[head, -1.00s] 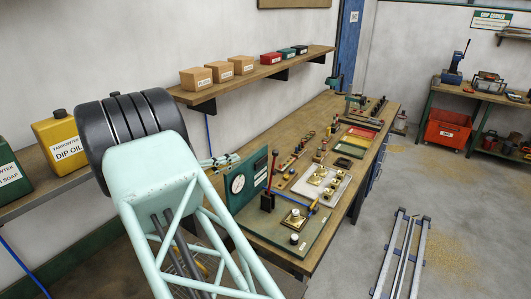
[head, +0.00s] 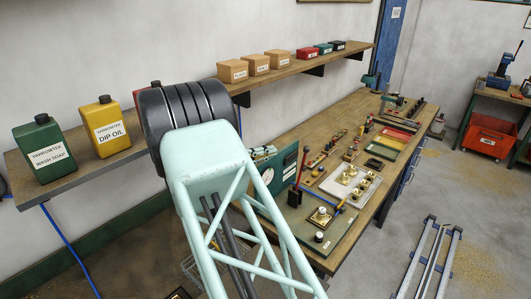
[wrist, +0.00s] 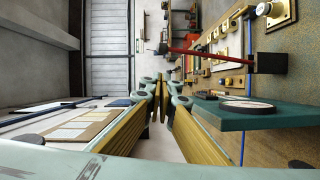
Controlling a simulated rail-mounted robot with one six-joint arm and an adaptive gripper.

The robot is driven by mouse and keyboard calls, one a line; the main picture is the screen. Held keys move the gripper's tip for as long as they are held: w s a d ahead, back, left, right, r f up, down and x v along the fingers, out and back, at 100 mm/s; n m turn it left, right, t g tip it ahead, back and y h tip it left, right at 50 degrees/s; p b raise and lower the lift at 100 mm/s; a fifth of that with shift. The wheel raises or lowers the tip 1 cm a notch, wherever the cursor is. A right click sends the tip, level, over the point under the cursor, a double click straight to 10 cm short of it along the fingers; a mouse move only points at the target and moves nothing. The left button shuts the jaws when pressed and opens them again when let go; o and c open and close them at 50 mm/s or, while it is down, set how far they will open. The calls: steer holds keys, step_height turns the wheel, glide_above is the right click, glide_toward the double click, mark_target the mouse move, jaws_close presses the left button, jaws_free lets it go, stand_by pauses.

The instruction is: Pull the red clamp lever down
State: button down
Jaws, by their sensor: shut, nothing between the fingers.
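The red clamp lever (head: 298,174) stands near upright on a black base (head: 294,197), with a black knob on top. In the wrist view the red lever (wrist: 205,54) runs sideways from its knob to the black base (wrist: 270,63), near the top right. My gripper (wrist: 160,92) is shut and empty. In the wrist view its fingertips are below the knob end of the lever and appear apart from it. In the head view my gripper (head: 263,153) shows partly behind my arm, left of the lever. My arm hides the rest of it.
A green gauge panel (head: 284,178) stands beside the lever. It juts close to my fingers in the wrist view (wrist: 245,118). Brass fixtures (head: 322,217) and a pale plate (head: 345,187) cover the bench. A shelf (head: 200,103) with boxes runs along the wall.

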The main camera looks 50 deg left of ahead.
steer(key=w+d+p, duration=0.2)
steer(key=w+d, duration=0.2)
steer(key=w, duration=0.5)
steer(key=shift+d+f, duration=0.35)
steer(key=shift+f, duration=0.05)
steer(key=shift+s+d+b, duration=0.1)
steer(key=shift+d+b, duration=0.15)
steer(key=shift+b, duration=0.05)
stand_by(0.3)
steer(key=shift+d, duration=0.25)
